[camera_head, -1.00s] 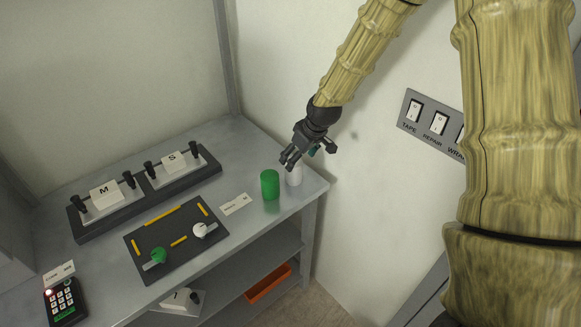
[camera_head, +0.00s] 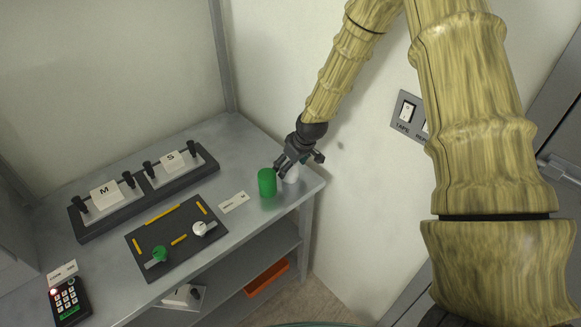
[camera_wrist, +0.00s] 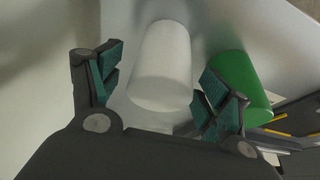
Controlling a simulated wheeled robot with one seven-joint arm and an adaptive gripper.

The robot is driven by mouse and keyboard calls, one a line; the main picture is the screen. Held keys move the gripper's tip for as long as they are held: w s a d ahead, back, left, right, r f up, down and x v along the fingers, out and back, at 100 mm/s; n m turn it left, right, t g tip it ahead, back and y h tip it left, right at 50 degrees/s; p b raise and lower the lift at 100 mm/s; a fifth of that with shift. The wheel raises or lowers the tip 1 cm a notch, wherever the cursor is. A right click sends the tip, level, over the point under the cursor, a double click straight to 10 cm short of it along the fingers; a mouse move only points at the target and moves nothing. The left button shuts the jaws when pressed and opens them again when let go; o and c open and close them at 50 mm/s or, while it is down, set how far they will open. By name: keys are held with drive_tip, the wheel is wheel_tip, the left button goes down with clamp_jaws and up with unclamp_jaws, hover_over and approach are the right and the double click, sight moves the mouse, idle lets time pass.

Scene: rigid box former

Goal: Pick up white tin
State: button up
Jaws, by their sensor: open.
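The white tin (camera_head: 292,174) stands on the grey table near its right corner, just right of a green tin (camera_head: 267,183). My gripper (camera_head: 289,166) is at the white tin and partly covers it in the head view. In the wrist view the white tin (camera_wrist: 162,66) lies ahead, between the two spread, teal-padded fingers of my gripper (camera_wrist: 160,85). The gripper is open. The right finger is close to the green tin (camera_wrist: 239,84) and overlaps it in view. I cannot tell whether either finger touches a tin.
The table (camera_head: 229,260) has a dark panel with knobs (camera_head: 177,240), a fixture marked M and S (camera_head: 145,190), a keypad (camera_head: 68,300) and a small label card (camera_head: 234,202). A wall with a switch plate (camera_head: 408,115) stands close behind the gripper. An orange bin (camera_head: 266,278) is on the shelf below.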

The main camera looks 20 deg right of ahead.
drive_tip(key=shift+p+x, duration=0.55)
drive_tip(key=shift+x, duration=1)
drive_tip(key=shift+w+r, duration=0.1)
drive_tip(key=c, duration=1.3)
